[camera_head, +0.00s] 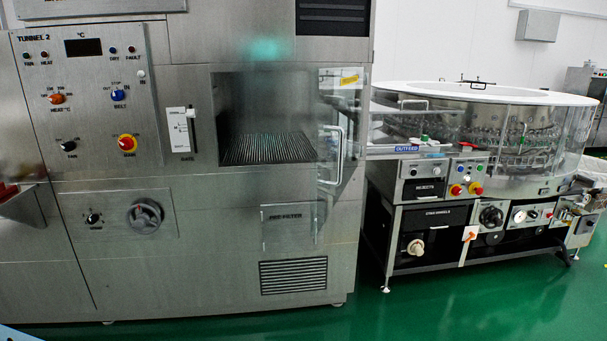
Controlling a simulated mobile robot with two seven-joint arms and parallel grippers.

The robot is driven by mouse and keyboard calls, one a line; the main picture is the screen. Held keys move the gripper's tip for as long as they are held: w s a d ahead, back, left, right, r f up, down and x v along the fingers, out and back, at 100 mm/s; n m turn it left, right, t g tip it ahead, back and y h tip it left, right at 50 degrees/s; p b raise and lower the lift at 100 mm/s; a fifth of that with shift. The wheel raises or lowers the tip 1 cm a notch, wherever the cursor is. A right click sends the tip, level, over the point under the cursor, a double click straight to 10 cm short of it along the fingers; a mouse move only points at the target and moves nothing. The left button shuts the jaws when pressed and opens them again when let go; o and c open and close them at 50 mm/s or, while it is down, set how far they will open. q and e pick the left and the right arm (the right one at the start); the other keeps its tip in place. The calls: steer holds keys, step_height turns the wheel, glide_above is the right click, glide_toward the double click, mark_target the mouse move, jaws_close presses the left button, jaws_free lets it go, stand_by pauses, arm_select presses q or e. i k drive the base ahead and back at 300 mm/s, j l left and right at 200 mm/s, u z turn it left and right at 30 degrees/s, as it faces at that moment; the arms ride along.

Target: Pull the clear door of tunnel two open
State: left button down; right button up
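Tunnel 2 is the large steel cabinet (190,225) at left and centre, labelled "TUNNEL 2" on its control panel (87,105). Its dark opening (268,147) has a ribbed belt inside. A clear door (326,205) shows at the opening's right side, with a pale upright bar handle (341,152). The clear panel seems to stand out at an angle from the cabinet front, but its edges are faint and I cannot tell how far. Neither of my grippers is in view, and nothing is seen touching the door or handle.
Right of the cabinet stands a round rotary washer (480,120) with clear guards, above a control stand (430,180) with buttons and knobs. The "OUTFEED" bridge (408,149) lies close to the door's right. Green floor (440,305) is free in front.

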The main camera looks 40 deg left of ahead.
mark_target(355, 153)
steer(key=i+j, duration=0.15)
steer(key=j, duration=0.25)
steer(key=i+j, duration=0.1)
steer(key=j, duration=0.3)
steer(key=i+j, duration=0.15)
steer(key=j, duration=0.2)
steer(key=i+j, duration=0.15)
steer(key=j, duration=0.25)
steer(key=i+j+z, duration=0.1)
steer(key=j, duration=0.3)
